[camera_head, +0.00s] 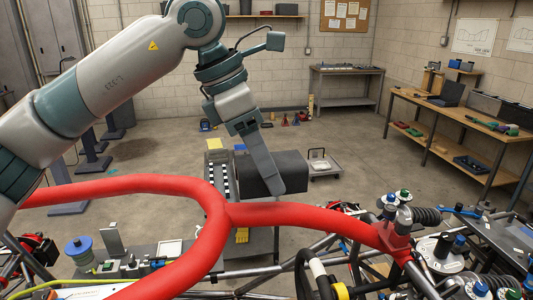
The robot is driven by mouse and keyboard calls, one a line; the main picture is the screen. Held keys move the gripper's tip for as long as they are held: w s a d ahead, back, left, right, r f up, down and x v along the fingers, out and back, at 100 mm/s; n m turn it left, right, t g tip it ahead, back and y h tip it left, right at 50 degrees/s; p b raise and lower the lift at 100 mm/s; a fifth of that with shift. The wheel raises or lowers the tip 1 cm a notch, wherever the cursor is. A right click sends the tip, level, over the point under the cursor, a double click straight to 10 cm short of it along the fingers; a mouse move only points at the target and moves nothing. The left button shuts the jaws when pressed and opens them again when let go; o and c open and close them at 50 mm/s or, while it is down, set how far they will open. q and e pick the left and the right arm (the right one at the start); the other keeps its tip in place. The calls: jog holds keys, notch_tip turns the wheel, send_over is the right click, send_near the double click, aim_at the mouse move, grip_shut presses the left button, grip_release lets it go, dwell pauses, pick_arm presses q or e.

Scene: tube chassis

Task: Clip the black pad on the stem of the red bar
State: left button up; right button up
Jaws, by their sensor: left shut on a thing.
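The red bar (150,184) is a thick red tube that curves in a loop from the left edge down to the bottom. Its stem (310,218) runs right from the loop to a red bracket (395,238) on the tube chassis. My left gripper (270,172) points down from above, shut on the black pad (292,168), a dark block. In the picture the pad appears just above the stem, apart from it; the depth between them is hard to tell. A finger covers part of the pad. My right gripper is not in view.
Chassis tubes, a dark ribbed hose (427,215) and a black-and-white looped hose (318,270) crowd the lower right. A bench with a blue spool (78,247) lies at lower left. A low cart (322,166) and a wooden workbench (455,115) stand farther back on open floor.

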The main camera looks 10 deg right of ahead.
aim_at(270, 204)
pick_arm(q)
jog(key=shift+f, duration=1.6)
jog(key=shift+f+b, duration=0.45)
jog(key=shift+f, duration=0.35)
jog(key=shift+f+b, duration=0.7)
jog(key=o, duration=1.1)
jog(key=shift+r, duration=0.1)
